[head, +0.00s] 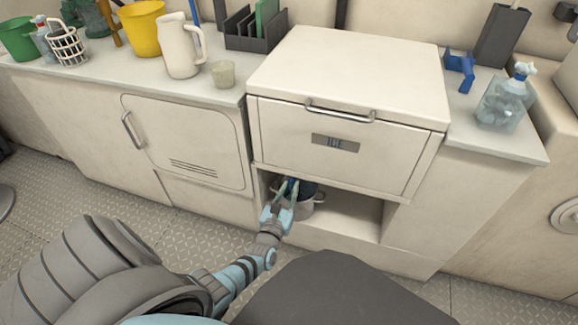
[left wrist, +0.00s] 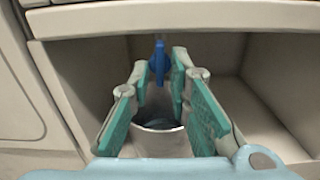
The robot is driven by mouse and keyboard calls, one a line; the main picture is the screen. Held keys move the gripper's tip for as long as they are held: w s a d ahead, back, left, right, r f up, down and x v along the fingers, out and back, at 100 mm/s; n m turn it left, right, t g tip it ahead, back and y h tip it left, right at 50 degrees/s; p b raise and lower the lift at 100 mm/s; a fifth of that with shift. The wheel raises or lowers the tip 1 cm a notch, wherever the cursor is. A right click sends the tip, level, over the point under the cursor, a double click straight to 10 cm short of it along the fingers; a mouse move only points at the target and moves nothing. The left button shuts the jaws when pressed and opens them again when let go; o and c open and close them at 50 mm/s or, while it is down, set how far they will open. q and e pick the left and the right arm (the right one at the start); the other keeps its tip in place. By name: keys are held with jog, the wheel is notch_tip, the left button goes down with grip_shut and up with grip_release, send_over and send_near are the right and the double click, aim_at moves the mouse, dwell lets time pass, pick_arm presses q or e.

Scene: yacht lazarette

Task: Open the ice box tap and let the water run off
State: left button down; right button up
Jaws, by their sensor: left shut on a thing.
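The ice box (head: 285,125), a cream chest with a front handle and an "ICE" plate, stands above an open recess. Its blue tap (left wrist: 158,62) hangs under the box at the top of the recess; it also shows in the head view (head: 293,183), partly covered. I cannot make out running water. My right gripper is out of view.
A closed locker door (head: 185,140) is left of the recess. The recess floor (head: 355,220) is clear right of the pot. On the counters stand a white jug (head: 180,48), a cup (head: 223,74), a yellow bucket (head: 143,30) and a spray bottle (head: 502,103).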

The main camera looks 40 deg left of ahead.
pick_arm(q)
jog(key=shift+f, duration=0.1)
jog(key=c, duration=1.8)
grip_release()
jog(key=v, duration=1.2)
